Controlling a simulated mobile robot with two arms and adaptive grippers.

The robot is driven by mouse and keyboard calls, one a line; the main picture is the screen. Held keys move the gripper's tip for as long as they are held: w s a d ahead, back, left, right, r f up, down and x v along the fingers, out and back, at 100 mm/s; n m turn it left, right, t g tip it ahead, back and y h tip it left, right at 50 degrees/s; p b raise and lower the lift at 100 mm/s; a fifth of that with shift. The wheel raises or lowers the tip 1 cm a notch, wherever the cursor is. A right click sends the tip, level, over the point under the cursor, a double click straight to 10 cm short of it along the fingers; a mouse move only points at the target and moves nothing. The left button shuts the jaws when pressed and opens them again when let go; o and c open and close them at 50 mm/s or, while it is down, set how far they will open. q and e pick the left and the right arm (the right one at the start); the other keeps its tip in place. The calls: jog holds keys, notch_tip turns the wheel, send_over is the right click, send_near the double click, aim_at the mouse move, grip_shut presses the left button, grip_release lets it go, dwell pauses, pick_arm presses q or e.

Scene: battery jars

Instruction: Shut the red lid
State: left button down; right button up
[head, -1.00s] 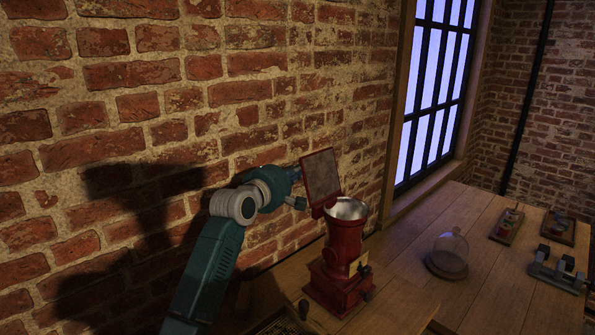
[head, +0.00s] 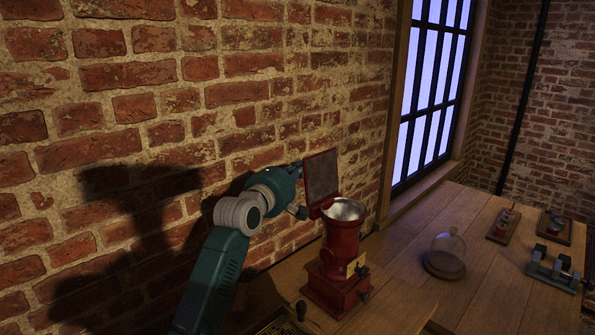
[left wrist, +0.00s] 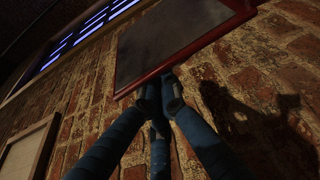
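The red lid (head: 321,175) stands open, roughly upright, at the back left of the mouth of a red grinder-like body (head: 342,245) on the bench. The pale metal bowl (head: 343,209) at its top is uncovered. My left gripper (head: 299,170) is at the lid's left side, wall side, its fingertips partly hidden by the lid. In the left wrist view, the lid (left wrist: 170,40) shows a grey panel with a red rim. My left gripper's fingers (left wrist: 160,92) are drawn together just under that rim; whether they touch it is unclear. My right gripper is out of view.
A brick wall (head: 140,75) runs close behind my left arm. A glass dome (head: 447,250) stands on the wooden bench (head: 480,215) to the right, with small devices (head: 555,265) farther right. The bench between the grinder and the dome is mostly clear.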

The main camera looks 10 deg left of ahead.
aim_at(313, 167)
pick_arm(q)
jog(key=d+m, duration=0.1)
jog(key=s+d+m+b, duration=0.1)
jog(key=shift+s+r+m+t, duration=0.2)
jog(key=shift+r+m+t, duration=0.1)
jog(key=shift+m+t, duration=0.1)
jog(key=shift+s+d+r+m+t+h+b, duration=0.1)
jog(key=shift+s+d+m+t+h+b, duration=0.25)
jog(key=shift+d+m, duration=0.4)
jog(key=d+m+b, duration=0.1)
jog(key=s+d+m+h+b, duration=0.1)
jog(key=m, duration=0.1)
jog(key=s+d+m+b, duration=0.1)
jog(key=m, duration=0.1)
jog(key=shift+s+f+m+t+h, duration=0.1)
jog(key=shift+f+m+t+h, duration=0.15)
jog(key=shift+f+t+h, duration=0.1)
jog(key=s+d+f+m+h+b, duration=0.1)
jog(key=m, duration=0.2)
jog(key=s+d+f+m+h+b, duration=0.1)
jog(key=d+m+h+b, duration=0.1)
jog(key=m, duration=0.2)
jog(key=s+d+f+m+h+b, duration=0.1)
jog(key=f+m+b, duration=0.1)
jog(key=m, duration=0.1)
jog(key=shift+d+m+g, duration=0.25)
jog(key=shift+m+g, duration=0.15)
jog(key=shift+s+d+f+b, duration=0.2)
jog(key=shift+d+f+b, duration=0.1)
jog(key=shift+f+b, duration=0.1)
